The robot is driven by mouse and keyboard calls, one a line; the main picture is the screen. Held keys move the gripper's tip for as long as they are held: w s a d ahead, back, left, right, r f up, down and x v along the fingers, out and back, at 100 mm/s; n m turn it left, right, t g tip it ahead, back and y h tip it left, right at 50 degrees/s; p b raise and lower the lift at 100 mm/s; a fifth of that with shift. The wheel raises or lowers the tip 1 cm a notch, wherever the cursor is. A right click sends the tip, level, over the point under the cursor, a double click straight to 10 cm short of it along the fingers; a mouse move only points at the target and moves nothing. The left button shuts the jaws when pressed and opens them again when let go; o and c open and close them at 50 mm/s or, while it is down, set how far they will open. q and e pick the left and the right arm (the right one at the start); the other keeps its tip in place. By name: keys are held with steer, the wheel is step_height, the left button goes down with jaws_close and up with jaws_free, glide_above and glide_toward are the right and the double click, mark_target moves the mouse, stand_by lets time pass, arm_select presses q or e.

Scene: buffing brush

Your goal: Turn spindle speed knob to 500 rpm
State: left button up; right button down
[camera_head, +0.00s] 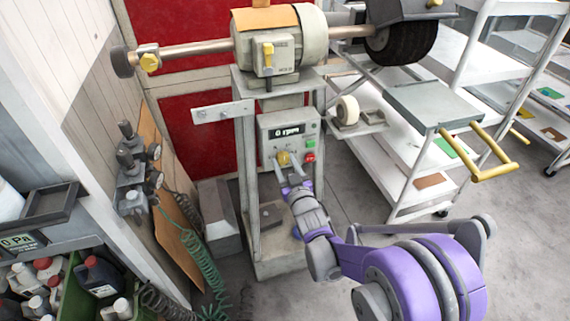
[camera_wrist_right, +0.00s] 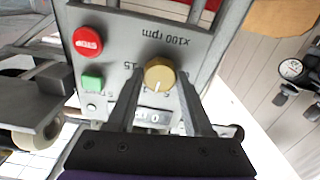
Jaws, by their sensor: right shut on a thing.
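The spindle speed knob is a yellow dial (camera_head: 284,158) on the grey control panel (camera_head: 268,128) of the buffing machine. In the right wrist view the knob (camera_wrist_right: 159,74) shows with a white pointer line and the panel text "x100 rpm". The panel display (camera_head: 287,131) reads "0 rpm". My right gripper (camera_head: 287,173) is at the panel front. In the right wrist view its two fingers (camera_wrist_right: 159,84) stand on either side of the knob and are shut on it. The left gripper is not in view.
A red button (camera_wrist_right: 88,41) and a green button (camera_wrist_right: 92,82) sit beside the knob. The motor (camera_head: 280,38) with its shaft and black brush (camera_head: 402,42) is above. A white cart (camera_head: 405,180) with yellow handle stands right. Gauges and a green hose (camera_head: 180,245) are left.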

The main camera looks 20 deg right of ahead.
steer(key=n, duration=0.3)
steer(key=shift+n, duration=2.1)
steer(key=shift+c, duration=1.5)
jaws_free()
steer(key=s, duration=1)
steer(key=shift+s+d, duration=0.15)
steer(key=shift+s, duration=0.25)
